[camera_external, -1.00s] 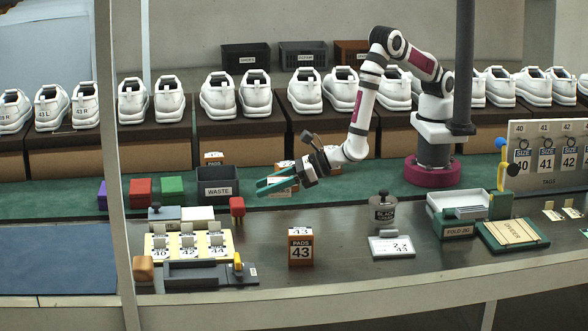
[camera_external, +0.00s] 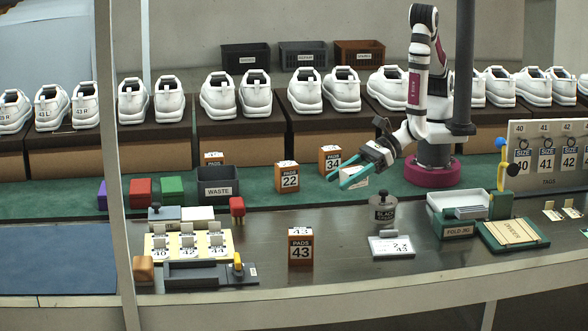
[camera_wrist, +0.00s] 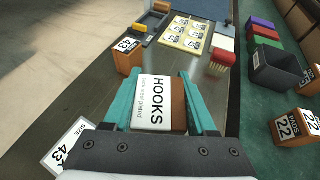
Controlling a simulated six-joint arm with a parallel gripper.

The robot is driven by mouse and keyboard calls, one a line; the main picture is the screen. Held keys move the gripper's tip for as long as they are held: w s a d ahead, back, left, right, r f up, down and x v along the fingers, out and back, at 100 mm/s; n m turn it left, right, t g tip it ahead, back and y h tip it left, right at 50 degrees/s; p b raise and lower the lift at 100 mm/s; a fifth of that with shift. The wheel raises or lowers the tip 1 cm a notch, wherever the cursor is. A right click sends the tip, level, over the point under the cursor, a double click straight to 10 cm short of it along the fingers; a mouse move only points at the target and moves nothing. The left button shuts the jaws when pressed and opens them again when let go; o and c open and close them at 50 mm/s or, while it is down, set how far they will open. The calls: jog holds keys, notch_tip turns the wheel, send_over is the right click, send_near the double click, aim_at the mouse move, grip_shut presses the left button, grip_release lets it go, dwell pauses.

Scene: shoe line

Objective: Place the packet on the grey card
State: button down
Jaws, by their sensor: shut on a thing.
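My gripper (camera_external: 345,177) is shut on a white and brown packet (camera_wrist: 153,103) labelled HOOKS, which sits between the two teal fingers in the wrist view. In the external view the packet shows only as a small pale shape (camera_external: 354,179) at the fingers, above the green strip. In the wrist view a 43 card (camera_wrist: 62,148) shows at lower left, partly hidden by my gripper. The packet is apart from the card.
An orange PADS 43 box (camera_external: 300,247) stands left of the card, and a pot (camera_external: 382,212) stands just behind it. PADS 22 (camera_external: 287,178) and PADS 34 (camera_external: 330,158) boxes stand near my gripper. A tray (camera_external: 458,212) is at right. Bench between PADS 43 and card is clear.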

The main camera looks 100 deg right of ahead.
jog(key=s+a, duration=0.2)
jog(key=s, duration=0.1)
send_over(385, 250)
jog(key=shift+n+y, duration=0.3)
jog(key=f, duration=0.6)
jog(key=shift+w+d+f, duration=0.15)
jog(key=shift+d+f, duration=0.05)
jog(key=shift+d, duration=0.2)
jog(key=f, duration=0.4)
jog(key=shift+a, duration=0.4)
jog(key=shift+f, duration=0.25)
jog(key=shift+f, duration=0.15)
jog(key=shift+c, duration=1)
grip_release()
